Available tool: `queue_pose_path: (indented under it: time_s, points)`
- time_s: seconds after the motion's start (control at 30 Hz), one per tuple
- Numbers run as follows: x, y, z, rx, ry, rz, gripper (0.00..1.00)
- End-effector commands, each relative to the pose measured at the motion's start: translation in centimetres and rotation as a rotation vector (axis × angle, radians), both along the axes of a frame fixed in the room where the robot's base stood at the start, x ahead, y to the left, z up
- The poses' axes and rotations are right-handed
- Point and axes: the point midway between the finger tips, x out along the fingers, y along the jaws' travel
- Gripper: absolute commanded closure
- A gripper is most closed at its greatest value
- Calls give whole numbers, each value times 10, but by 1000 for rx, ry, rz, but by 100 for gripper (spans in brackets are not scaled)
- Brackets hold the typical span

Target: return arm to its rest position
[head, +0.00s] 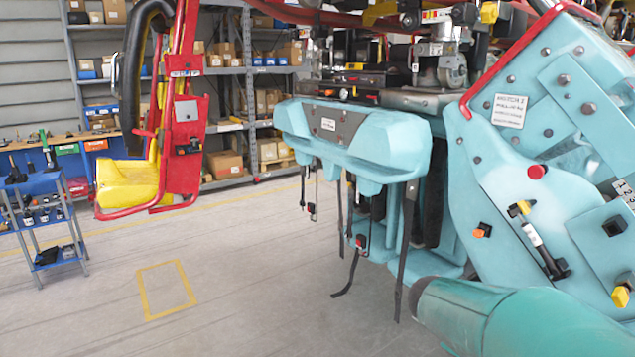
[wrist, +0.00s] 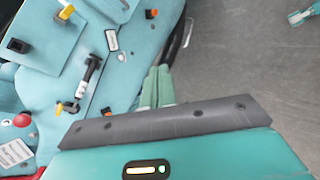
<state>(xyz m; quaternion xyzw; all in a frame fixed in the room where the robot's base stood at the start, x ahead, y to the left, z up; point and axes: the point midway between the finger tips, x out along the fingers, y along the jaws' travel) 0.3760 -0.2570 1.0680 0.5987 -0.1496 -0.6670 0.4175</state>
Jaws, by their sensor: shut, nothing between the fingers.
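My gripper (wrist: 157,72) shows in the wrist view, its two pale green fingers close together, shut and empty. It lies beside the edge of a teal coaster car panel (wrist: 88,45), with grey floor beyond it; I cannot tell the exact gap. In the head view my teal arm link enters at the lower right, in front of the car's side panel (head: 510,170). The gripper itself is out of the head view.
A teal seat unit (head: 290,118) with hanging black straps fills the head view's middle. A red and yellow seat frame (head: 130,183) hangs at left. A blue tool cart (head: 35,187) stands at far left. Open floor (head: 230,280) with a yellow rectangle lies between.

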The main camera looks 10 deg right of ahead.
Motion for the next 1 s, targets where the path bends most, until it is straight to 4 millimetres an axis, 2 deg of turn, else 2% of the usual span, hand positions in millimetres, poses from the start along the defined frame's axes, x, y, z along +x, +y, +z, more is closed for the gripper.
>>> queue_pose_path:
  time_s: [0.03, 0.4, 0.53, 0.6, 0.7, 1.0]
  points:
    - [-7, 20, 6, 63, -64, -19, 100]
    - [-59, 178, 28, 613, -430, -143, 100]
    - [-76, 224, 36, 784, -511, -163, 100]
    - [-83, 241, 39, 850, -536, -171, 100]
    - [-88, 255, 42, 903, -554, -178, 100]
    - [-89, 257, 42, 916, -557, -181, 100]
